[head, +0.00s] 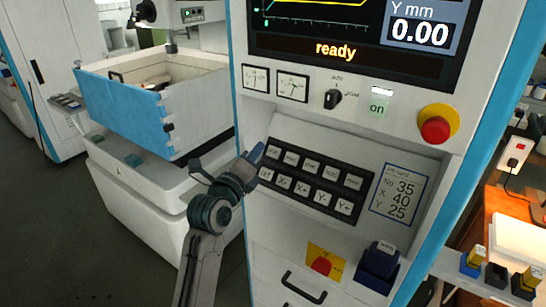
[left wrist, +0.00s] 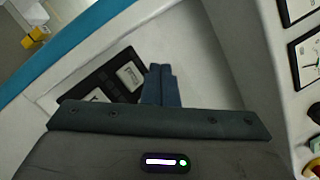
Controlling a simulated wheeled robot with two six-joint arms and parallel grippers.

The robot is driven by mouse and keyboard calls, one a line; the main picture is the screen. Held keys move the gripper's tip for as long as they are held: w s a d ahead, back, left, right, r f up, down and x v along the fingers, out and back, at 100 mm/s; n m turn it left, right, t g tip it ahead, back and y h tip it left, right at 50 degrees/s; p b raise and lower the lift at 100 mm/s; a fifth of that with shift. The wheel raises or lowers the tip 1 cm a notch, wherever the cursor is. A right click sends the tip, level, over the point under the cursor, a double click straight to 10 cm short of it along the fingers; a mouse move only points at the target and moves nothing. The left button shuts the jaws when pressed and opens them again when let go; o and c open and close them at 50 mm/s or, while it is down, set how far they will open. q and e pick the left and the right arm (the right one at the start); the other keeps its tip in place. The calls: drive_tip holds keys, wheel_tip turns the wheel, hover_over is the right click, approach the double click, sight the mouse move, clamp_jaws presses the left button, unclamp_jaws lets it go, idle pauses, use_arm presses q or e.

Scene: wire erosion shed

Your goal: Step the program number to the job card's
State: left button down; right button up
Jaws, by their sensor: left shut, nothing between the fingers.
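The job card (head: 400,194) on the sloping panel reads No 35, X 40, Y 25. Left of it is a black keypad (head: 362,183) with two rows of pale keys; the lower row has X and Y keys, the upper labels are too small to read. My left gripper (head: 257,153) is shut and empty at the keypad's upper left corner; I cannot tell whether it touches. In the left wrist view its blue fingertips (left wrist: 161,84) are together beside the keypad (left wrist: 100,84). The screen (head: 350,35) shows "ready" and Y mm 0.00; no program number shows. My right gripper is out of view.
Above the keypad are two gauges (head: 292,86), a rotary switch (head: 333,98), a green "on" button (head: 378,109) and a red stop button (head: 435,130). Below are another red button (head: 321,265), a drawer handle (head: 303,288) and a dark blue holder (head: 378,268).

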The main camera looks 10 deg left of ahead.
sight(274, 147)
use_arm(q)
drive_tip(key=shift+w+d+f+b, duration=0.35)
drive_tip(key=shift+w+f+b, duration=0.35)
drive_tip(key=shift+w, duration=0.2)
drive_tip(key=shift+w+d+f+b, duration=0.3)
drive_tip(key=shift+w+f+b, duration=0.35)
drive_tip(key=shift+w, duration=0.2)
idle(0.8)
drive_tip(key=shift+w+f+b, duration=0.15)
drive_tip(key=shift+f+b, duration=0.05)
drive_tip(key=shift+b, duration=0.15)
drive_tip(key=shift+w+d, duration=0.1)
drive_tip(key=shift+w, duration=0.1)
drive_tip(key=shift+w+d+f+b, duration=0.1)
drive_tip(key=shift+w+f+b, duration=0.15)
drive_tip(key=shift+b, duration=0.2)
idle(0.5)
drive_tip(key=shift+s+r, duration=0.1)
drive_tip(key=shift+r, duration=0.05)
drive_tip(key=shift+s+a+r+p, duration=0.25)
drive_tip(key=shift+s+r+p, duration=0.1)
drive_tip(key=shift+s, duration=0.2)
